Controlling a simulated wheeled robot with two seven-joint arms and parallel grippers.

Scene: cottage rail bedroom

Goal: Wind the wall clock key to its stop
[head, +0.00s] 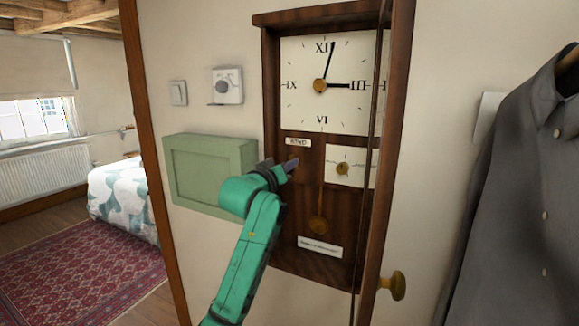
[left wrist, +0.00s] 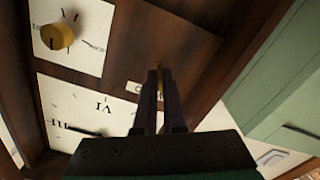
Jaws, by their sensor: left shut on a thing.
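The wooden wall clock (head: 285,230) hangs on the wall with a white face (head: 305,60) and a small dial (head: 342,168) below it. A small label (head: 298,142) sits just above my left gripper (head: 291,163). In the left wrist view, the fingers of my left gripper (left wrist: 158,78) are closed together against the clock's lower panel. A sliver of brass, which looks like the winding key (left wrist: 159,62), shows between their tips. The fingers hide most of it. The small dial's brass knob (left wrist: 57,36) is clear of the fingers. My right gripper is not in view.
The clock's narrow door (head: 397,150) stands open to the right of the face. A green wall box (head: 210,170) is close beside my left wrist. A dark coat (head: 525,190) hangs at the right.

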